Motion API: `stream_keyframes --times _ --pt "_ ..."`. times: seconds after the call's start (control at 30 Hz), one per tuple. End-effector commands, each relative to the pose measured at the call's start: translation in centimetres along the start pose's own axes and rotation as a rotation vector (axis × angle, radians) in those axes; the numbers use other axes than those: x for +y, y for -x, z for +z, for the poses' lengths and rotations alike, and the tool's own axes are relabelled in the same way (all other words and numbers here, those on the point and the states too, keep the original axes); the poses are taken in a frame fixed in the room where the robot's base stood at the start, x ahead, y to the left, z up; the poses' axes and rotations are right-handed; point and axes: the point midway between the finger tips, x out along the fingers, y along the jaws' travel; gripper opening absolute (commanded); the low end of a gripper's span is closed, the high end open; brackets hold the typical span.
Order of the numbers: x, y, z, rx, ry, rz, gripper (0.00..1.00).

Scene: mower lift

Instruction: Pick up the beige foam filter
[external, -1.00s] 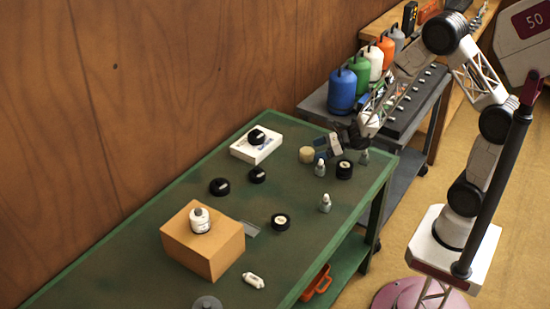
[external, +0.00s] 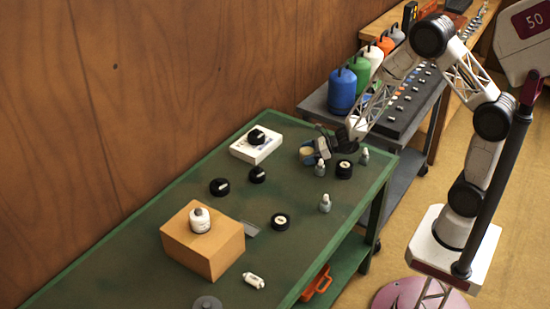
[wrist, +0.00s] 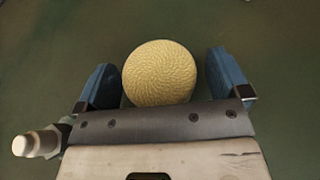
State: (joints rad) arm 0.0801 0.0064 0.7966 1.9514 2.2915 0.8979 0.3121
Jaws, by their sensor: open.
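The beige foam filter (wrist: 160,73) is a round, pale yellow piece with a ridged texture. It sits on the green table. In the wrist view it lies between the two blue fingers of my gripper (wrist: 163,85), with a narrow gap on each side. My gripper is open. In the external view my gripper (external: 311,154) is low over the far end of the table, and the filter (external: 306,152) shows partly behind the fingers.
A black round cap (external: 344,170) and small grey bottles (external: 320,169) stand close to my gripper. A white box (external: 256,147) with a black knob on it lies to the left. A cardboard box (external: 203,250) stands nearer on the green table (external: 150,215).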

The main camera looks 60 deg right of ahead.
Motion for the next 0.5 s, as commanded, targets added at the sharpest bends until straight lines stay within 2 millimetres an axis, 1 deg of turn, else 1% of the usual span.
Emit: stream_keyframes --times 0.47,0.5 --pt "-0.01 0.02 -0.02 0.000 0.000 0.000 0.94" --pt "-0.01 0.02 -0.02 0.000 0.000 0.000 0.93"
